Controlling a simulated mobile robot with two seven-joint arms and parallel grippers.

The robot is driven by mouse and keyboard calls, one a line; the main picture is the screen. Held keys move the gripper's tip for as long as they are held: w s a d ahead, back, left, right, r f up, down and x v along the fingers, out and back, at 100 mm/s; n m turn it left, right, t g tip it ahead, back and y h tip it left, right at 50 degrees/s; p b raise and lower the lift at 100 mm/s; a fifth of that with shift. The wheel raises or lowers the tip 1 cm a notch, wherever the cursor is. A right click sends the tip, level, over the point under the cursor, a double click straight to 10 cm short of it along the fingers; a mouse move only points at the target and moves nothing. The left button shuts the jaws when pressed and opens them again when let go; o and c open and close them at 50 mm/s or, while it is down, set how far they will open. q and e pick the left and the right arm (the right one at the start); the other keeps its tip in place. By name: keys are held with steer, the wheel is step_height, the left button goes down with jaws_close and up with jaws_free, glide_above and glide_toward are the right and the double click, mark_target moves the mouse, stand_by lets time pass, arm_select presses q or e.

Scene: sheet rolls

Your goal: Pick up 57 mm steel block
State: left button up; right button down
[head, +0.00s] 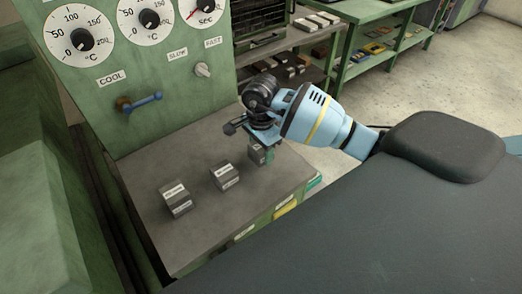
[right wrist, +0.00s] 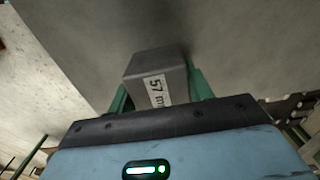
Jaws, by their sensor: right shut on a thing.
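The 57 mm steel block (right wrist: 155,62) is a grey cube with a white label reading "57 m" in the right wrist view. It sits between the two green fingers of my right gripper (right wrist: 160,88), which is shut on it. In the head view the block (head: 256,155) shows at the right end of the grey bench top (head: 200,235), below my right gripper (head: 262,153). I cannot tell whether it touches the bench. Two other labelled steel blocks stand to its left, a middle one (head: 224,177) and a larger left one (head: 175,198). My left gripper is not in view.
Green shelving (head: 385,50) with small items stands at the back right. The front of the bench top is clear.

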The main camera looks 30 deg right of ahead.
steer(key=shift+w+r, duration=0.1)
steer(key=shift+r, duration=0.1)
steer(key=shift+r, duration=0.85)
step_height(320, 180, up, 2)
steer(key=s+a, duration=0.3)
steer(key=s, duration=0.4)
steer(key=s+a+r, duration=0.1)
steer(key=s+a, duration=0.2)
steer(key=s, duration=0.4)
steer(key=shift+s+a+b, duration=0.3)
steer(key=shift+a+b, duration=0.05)
